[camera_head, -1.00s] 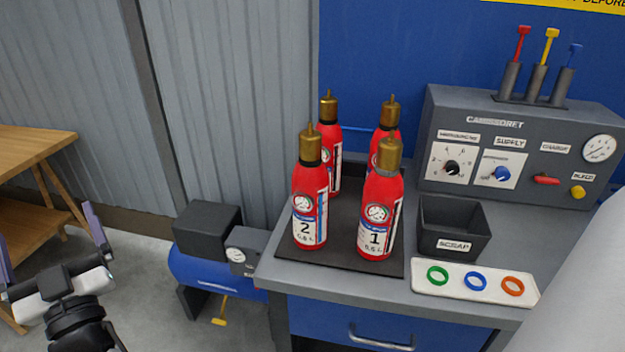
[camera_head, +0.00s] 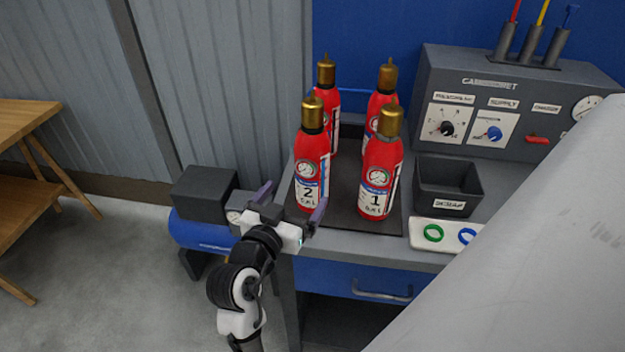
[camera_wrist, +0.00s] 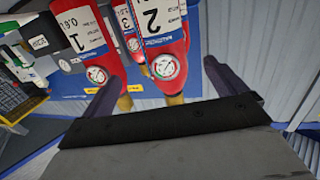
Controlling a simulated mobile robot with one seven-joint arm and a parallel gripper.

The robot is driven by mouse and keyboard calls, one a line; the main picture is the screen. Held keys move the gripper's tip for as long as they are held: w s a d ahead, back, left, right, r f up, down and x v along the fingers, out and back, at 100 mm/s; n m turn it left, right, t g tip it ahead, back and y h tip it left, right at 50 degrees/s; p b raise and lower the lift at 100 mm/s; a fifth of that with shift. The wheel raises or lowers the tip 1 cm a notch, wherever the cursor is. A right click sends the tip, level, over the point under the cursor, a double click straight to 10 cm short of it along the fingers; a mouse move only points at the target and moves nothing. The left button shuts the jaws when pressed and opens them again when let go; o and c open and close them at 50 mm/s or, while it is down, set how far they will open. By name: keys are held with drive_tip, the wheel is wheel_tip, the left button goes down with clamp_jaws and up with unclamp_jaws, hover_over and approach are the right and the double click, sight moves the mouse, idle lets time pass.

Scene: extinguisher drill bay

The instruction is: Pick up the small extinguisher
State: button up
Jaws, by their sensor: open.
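Several red extinguishers with brass tops stand upright on a dark mat (camera_head: 345,208) on the bench. Front left is extinguisher 2 (camera_head: 311,165); front right is extinguisher 1 (camera_head: 380,175). Two more stand behind, at left (camera_head: 328,100) and right (camera_head: 380,105), their labels partly hidden. I cannot tell which one the task calls small. My gripper (camera_head: 291,202) is open and empty at the bench's front left edge, close in front of extinguisher 2. In the wrist view extinguisher 2 (camera_wrist: 158,45) appears between the fingers and extinguisher 1 (camera_wrist: 90,45) toward the left finger.
A black scrap bin (camera_head: 448,186) and a white tray (camera_head: 420,240) with coloured rings lie right of the mat. A grey control panel (camera_head: 510,105) stands behind them. A blue compressor (camera_head: 195,232) is left of the bench. A wooden table (camera_head: 30,118) stands far left.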

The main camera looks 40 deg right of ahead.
sight(307, 174)
drive_tip(key=shift+w+d+f+b, duration=0.25)
drive_tip(key=shift+d+b, duration=0.1)
drive_tip(key=shift+b, duration=1.75)
drive_tip(key=b, duration=0.3)
drive_tip(key=shift+w, duration=0.1)
drive_tip(key=x, duration=0.3)
drive_tip(key=p+x, duration=0.1)
drive_tip(key=x, duration=0.1)
drive_tip(key=shift+w+d+r, duration=0.1)
drive_tip(key=shift+r, duration=0.2)
drive_tip(key=p+x, duration=0.2)
drive_tip(key=x, duration=0.2)
drive_tip(key=shift+w+d, duration=0.2)
drive_tip(key=shift+d, duration=0.1)
drive_tip(key=shift+w+d+f, duration=0.1)
drive_tip(key=shift+w+d, duration=0.25)
drive_tip(key=shift+d, duration=0.1)
drive_tip(key=c, duration=2.1)
drive_tip(key=shift+r, duration=0.25)
clamp_jaws()
drive_tip(key=shift+r, duration=0.1)
